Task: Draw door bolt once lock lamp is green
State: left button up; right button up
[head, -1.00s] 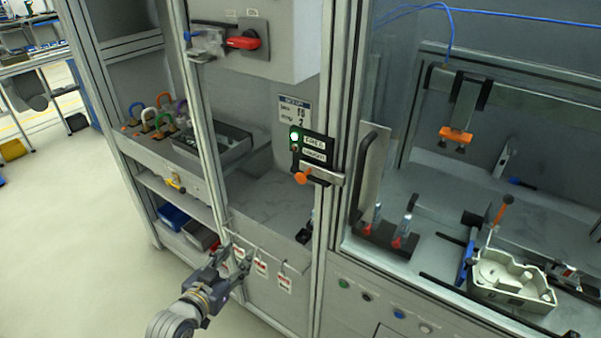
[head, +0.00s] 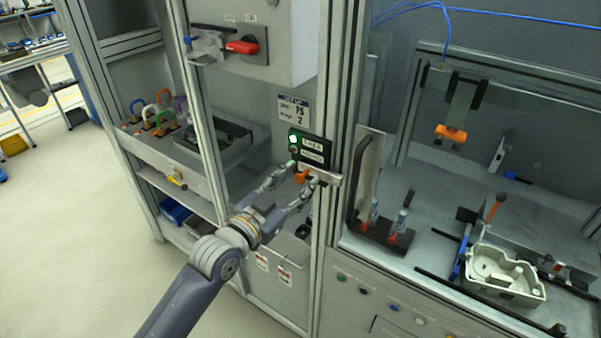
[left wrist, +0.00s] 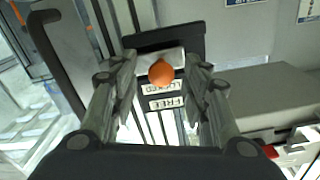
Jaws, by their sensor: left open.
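The door bolt has an orange knob (head: 301,176) and a metal bolt bar (head: 321,174) on the door post. The lamp is not clear there. My right gripper is not in view.
A tall dark door handle (head: 362,182) stands right of the bolt. Tags (head: 284,275) hang below my left arm. A red switch handle (head: 242,46) is above. Behind the glass, a pale casting (head: 505,275) lies in the fixture. Open floor is at left.

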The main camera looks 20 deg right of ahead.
pick_arm(q)
jog(key=shift+w+d, duration=0.5)
jog(key=shift+d, duration=0.05)
jog(key=shift+w+d, duration=0.1)
jog(key=shift+d, duration=0.05)
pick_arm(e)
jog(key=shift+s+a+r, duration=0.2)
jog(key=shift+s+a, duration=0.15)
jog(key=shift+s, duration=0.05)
pick_arm(q)
grip_shut()
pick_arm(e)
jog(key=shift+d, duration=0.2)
pick_arm(q)
jog(key=w+b, duration=0.1)
jog(key=w+a+b, duration=0.2)
jog(key=shift+w+a+f, duration=0.1)
jog(key=shift+w+a, duration=0.15)
jog(key=shift+w, duration=0.1)
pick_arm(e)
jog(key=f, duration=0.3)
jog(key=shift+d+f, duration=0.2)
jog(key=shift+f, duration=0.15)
